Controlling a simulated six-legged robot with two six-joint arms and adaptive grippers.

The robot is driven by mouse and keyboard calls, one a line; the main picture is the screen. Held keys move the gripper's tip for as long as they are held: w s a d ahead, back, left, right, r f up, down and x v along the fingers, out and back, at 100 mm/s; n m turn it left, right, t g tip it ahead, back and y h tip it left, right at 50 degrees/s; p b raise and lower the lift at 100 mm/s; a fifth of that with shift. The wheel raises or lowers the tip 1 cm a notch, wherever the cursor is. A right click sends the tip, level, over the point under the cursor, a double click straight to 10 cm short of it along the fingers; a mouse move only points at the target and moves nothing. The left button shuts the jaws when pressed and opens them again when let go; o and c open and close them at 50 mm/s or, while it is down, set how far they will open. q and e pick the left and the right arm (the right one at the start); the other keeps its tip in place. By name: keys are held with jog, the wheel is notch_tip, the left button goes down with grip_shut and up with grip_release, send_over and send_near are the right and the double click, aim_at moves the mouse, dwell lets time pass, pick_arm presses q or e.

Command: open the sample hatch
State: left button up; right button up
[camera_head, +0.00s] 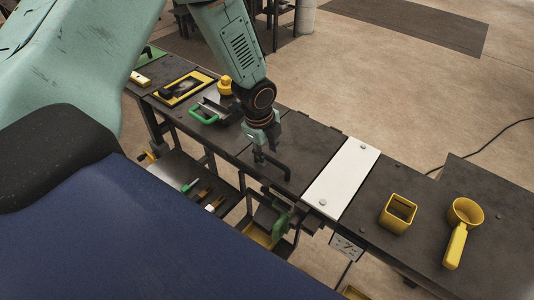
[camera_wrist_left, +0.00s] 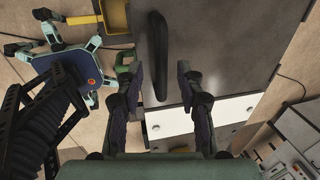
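The sample hatch appears to be the dark flat panel (camera_head: 312,143) in the bench top, left of the white plate; I cannot make out all its edges. A black bar handle (camera_head: 277,166) stands on it. In the left wrist view the handle (camera_wrist_left: 157,55) runs up the picture, in line with the gap between my fingers. My left gripper (camera_head: 264,148) is just above the handle in the head view. Its fingers (camera_wrist_left: 155,72) are apart in the wrist view, with clear space on both sides of the handle. My right gripper is in neither view.
The white plate (camera_head: 343,177) lies right of the panel. Further right stand a yellow square cup (camera_head: 398,213) and a yellow funnel with a handle (camera_head: 459,232). A green-handled tool (camera_head: 204,114) and a yellow-framed tray (camera_head: 184,87) are on the left. Tools lie on a lower shelf.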

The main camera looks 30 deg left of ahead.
pick_arm(q)
jog(key=shift+w+d+f, duration=0.2)
jog(key=shift+d+f, duration=0.5)
jog(key=shift+d, duration=0.35)
jog(key=shift+a+f, duration=0.2)
jog(key=shift+a, duration=0.4)
jog(key=shift+a+f, duration=0.1)
jog(key=shift+a, duration=0.15)
jog(key=shift+c, duration=1.3)
jog(key=shift+d+r, duration=0.25)
jog(key=shift+d, duration=0.45)
jog(key=c, duration=0.5)
jog(key=shift+a, duration=0.3)
grip_shut()
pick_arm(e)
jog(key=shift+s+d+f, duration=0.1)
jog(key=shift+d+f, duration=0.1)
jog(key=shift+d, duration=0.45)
